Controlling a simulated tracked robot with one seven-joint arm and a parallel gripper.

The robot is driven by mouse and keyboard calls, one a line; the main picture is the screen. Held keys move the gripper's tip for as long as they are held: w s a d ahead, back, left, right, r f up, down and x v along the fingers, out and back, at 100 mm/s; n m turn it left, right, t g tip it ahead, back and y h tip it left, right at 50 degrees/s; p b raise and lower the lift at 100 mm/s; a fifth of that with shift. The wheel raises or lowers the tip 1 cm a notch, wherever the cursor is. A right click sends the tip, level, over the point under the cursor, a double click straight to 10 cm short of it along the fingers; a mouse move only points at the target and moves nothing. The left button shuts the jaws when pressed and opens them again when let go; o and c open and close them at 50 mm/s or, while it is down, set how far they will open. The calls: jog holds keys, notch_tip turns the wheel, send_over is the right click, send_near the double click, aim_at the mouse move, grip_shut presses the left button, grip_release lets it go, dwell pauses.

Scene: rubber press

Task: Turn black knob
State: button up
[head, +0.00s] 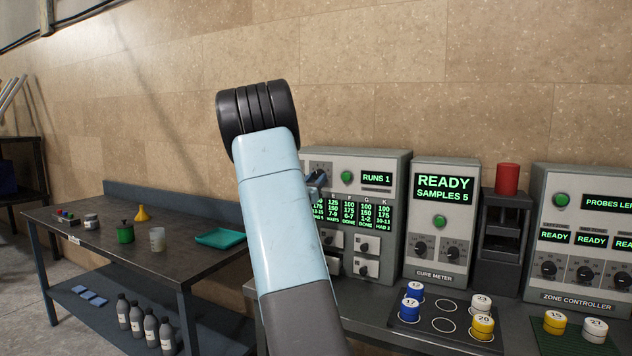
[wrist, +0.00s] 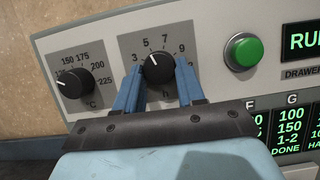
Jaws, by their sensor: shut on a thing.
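A black knob (wrist: 157,68) with a white pointer line sits on the grey control panel in the wrist view, on a dial marked with numbers around 3, 5, 7, 9 and an h. My gripper (wrist: 158,76) is shut on this knob, one blue finger on each side. A second black knob (wrist: 73,83), on a °C dial with marks up to 225, is to the left, apart from my fingers. In the head view my arm hides most of this panel's left part; only a bit of my gripper (head: 317,180) shows.
A green button (wrist: 243,52) is close to the right of my gripper. The panel is on a grey machine (head: 400,185) with a RUNS 1 display (head: 377,178). A cure meter (head: 443,220) stands to its right. A workbench (head: 85,245) stands at left.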

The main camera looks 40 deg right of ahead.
jog(key=shift+a, duration=0.1)
jog(key=m+g, duration=0.1)
jog(key=m, duration=0.2)
jog(key=m+g, duration=0.1)
jog(key=m, duration=0.1)
jog(key=shift+w+g+h, duration=0.25)
jog(key=shift+g+h, duration=0.05)
jog(key=m+g, duration=0.1)
jog(key=m, duration=0.2)
jog(key=m+g, duration=0.2)
jog(key=m, duration=0.1)
jog(key=shift+w+a+r+m, duration=0.15)
jog(key=shift+w+m, duration=0.05)
jog(key=shift+m, duration=0.1)
jog(key=m+g+y, duration=0.1)
jog(key=m+g, duration=0.1)
jog(key=m, duration=0.3)
jog(key=shift+r, duration=0.1)
jog(key=shift+m+y, duration=0.7)
jog(key=shift+m, duration=0.8)
jog(key=shift+m+g, duration=0.3)
jog(key=shift+g, duration=0.1)
jog(key=o, duration=1)
jog(key=shift+r, duration=0.15)
jog(key=shift+o, duration=0.2)
jog(key=a+f, duration=0.1)
jog(key=a, duration=1.2)
jog(key=shift+a, duration=0.4)
